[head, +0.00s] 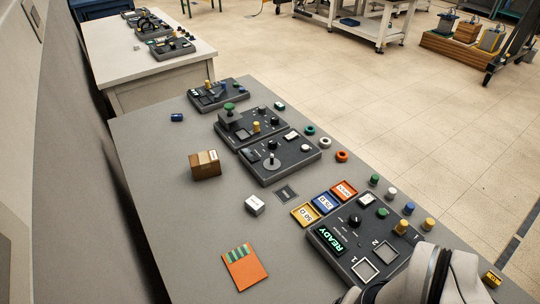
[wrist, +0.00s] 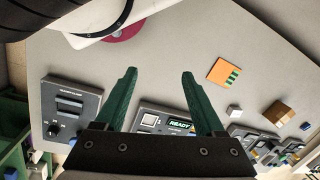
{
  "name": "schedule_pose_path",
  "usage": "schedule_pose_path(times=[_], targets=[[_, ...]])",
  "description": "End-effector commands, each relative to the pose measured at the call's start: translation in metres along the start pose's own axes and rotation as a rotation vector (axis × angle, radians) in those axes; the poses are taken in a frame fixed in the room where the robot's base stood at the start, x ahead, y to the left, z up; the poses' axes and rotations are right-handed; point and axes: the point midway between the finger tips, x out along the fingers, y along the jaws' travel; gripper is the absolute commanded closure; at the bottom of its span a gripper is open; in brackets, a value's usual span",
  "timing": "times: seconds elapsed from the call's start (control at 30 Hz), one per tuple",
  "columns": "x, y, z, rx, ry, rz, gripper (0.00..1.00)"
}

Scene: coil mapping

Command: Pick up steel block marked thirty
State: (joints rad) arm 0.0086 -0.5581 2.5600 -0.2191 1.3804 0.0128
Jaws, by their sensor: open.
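A small silver-white block (head: 255,205) stands on the grey table between the wooden block and the console marked READY. It looks like the steel block, but its marking is too small to read. It also shows in the wrist view (wrist: 234,110), to the right of my gripper. My gripper (wrist: 159,73) has its two green fingers spread wide with nothing between them. It is well apart from the block. In the head view my pale arm is at the bottom right, and the fingers are hidden there.
A wooden block (head: 205,166) and an orange card with green stripes (head: 244,268) flank the silver block. The READY console (head: 347,238), coloured trays (head: 306,215), several pegs and more consoles (head: 280,158) line the right side. The table's left side is mostly clear.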

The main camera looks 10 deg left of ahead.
Motion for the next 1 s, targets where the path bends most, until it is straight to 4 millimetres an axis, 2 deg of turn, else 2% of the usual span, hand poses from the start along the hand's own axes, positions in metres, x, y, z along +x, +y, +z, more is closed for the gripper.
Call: schedule_pose_path(times=[0.03,0.13,0.43,0.47,0.57,0.67,0.7,0.77,0.8,0.87,0.9,1.0], targets=[[0.000,0.000,0.000,0.000,0.000,0.000,0.20],[0.000,0.000,0.000,0.000,0.000,0.000,0.03],[-0.001,-0.001,-0.004,-0.034,-0.004,0.020,0.03],[-0.003,-0.001,-0.009,-0.080,-0.009,0.047,0.03],[-0.008,-0.011,-0.047,-0.386,-0.037,0.225,0.03],[-0.001,-0.048,-0.107,-0.854,-0.078,0.491,0.03],[0.008,-0.071,-0.130,-1.043,-0.095,0.602,0.03],[0.028,-0.113,-0.158,-1.324,-0.124,0.774,0.03],[0.045,-0.145,-0.172,-1.507,-0.142,0.893,0.03],[0.077,-0.196,-0.184,-1.770,-0.170,1.080,0.03],[0.101,-0.228,-0.185,-1.929,-0.187,1.205,0.03],[0.157,-0.295,-0.171,-2.242,-0.219,1.500,0.03]])
